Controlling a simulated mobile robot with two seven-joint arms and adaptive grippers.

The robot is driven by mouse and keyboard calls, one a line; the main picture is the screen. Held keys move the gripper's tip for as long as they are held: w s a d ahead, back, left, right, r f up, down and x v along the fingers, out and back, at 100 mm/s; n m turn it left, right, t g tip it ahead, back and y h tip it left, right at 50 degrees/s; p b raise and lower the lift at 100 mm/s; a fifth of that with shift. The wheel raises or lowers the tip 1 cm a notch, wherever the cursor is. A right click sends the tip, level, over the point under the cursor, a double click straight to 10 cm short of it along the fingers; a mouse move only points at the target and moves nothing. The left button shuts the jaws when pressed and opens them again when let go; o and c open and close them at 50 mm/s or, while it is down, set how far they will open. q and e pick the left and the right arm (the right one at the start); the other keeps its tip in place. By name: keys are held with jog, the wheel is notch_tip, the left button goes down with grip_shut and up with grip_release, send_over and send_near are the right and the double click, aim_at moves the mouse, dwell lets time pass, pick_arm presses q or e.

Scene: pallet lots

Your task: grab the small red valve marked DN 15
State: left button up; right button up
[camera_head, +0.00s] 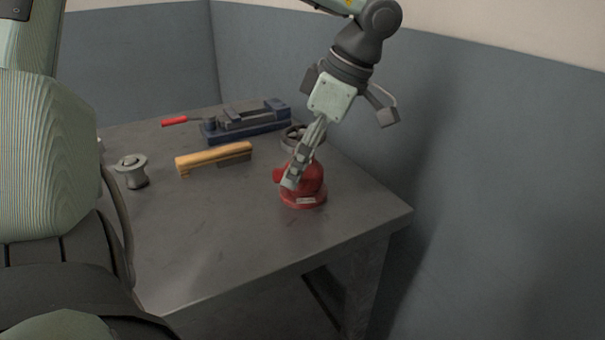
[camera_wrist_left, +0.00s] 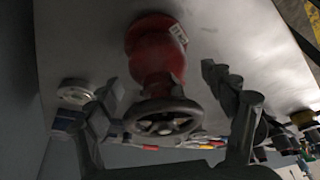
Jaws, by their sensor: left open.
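A small red valve (camera_head: 313,187) stands near the right corner of the table, with a white label on its base flange; the print is too small to read. It also shows in the left wrist view (camera_wrist_left: 152,50), with a dark handwheel (camera_wrist_left: 163,118) on the end nearer the camera. My left gripper (camera_head: 303,160) reaches down over the valve and partly hides it. In the wrist view its spread fingers are on either side of the valve, with gaps to the red body. My right gripper is not in view.
On the grey table (camera_head: 235,225) are a yellow wooden-handled brush (camera_head: 215,158), a blue vise-like block (camera_head: 247,124), a red-handled tool (camera_head: 178,121) and a grey round fitting (camera_head: 133,172). A blue-grey wall (camera_head: 490,180) stands close on the right. The table's front is clear.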

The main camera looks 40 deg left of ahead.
pick_arm(q)
grip_shut()
dwell(0.6)
jog(key=shift+r, duration=0.1)
